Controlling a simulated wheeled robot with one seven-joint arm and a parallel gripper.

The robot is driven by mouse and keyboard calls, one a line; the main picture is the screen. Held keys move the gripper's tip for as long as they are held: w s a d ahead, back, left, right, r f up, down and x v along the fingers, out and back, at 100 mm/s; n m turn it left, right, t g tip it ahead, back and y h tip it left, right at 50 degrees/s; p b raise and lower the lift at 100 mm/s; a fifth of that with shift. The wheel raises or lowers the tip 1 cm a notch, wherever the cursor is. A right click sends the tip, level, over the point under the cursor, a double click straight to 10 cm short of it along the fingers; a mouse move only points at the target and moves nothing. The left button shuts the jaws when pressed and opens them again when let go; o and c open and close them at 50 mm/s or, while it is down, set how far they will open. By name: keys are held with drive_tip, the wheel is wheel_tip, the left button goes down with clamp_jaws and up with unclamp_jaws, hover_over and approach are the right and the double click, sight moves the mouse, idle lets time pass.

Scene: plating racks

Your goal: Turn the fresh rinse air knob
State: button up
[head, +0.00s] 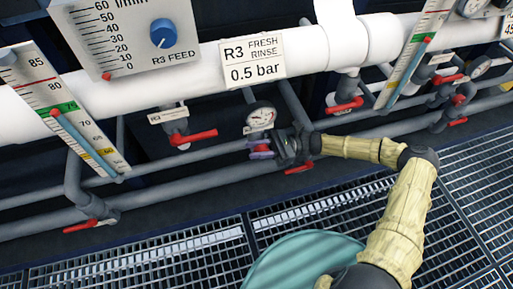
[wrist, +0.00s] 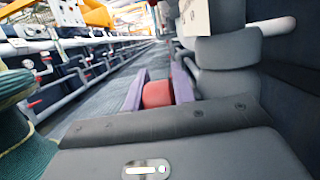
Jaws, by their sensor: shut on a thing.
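The fresh rinse air knob (wrist: 157,94) is red and sits between the two purple fingers of my gripper (wrist: 158,88) in the wrist view. My gripper is shut on it, one finger on each side. In the head view my gripper (head: 262,149) reaches in from the right, just below a round pressure gauge (head: 260,117). The knob is mostly hidden there by the fingers. The white label (head: 252,59) reading "R3 FRESH RINSE 0.5 bar" hangs on the white pipe above the gauge.
Red-handled valves flank the spot, one at the left (head: 194,137) and one at the right (head: 344,106). A red handle (head: 299,168) lies just below my gripper. A blue R3 feed knob (head: 163,33) is at the upper left. Grey pipes run behind, above the floor grating (head: 150,262).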

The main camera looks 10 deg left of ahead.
drive_tip(key=o, duration=0.7)
drive_tip(key=shift+w+d, duration=0.15)
drive_tip(key=p+v, duration=0.2)
drive_tip(key=v, duration=0.5)
drive_tip(key=shift+f, duration=0.2)
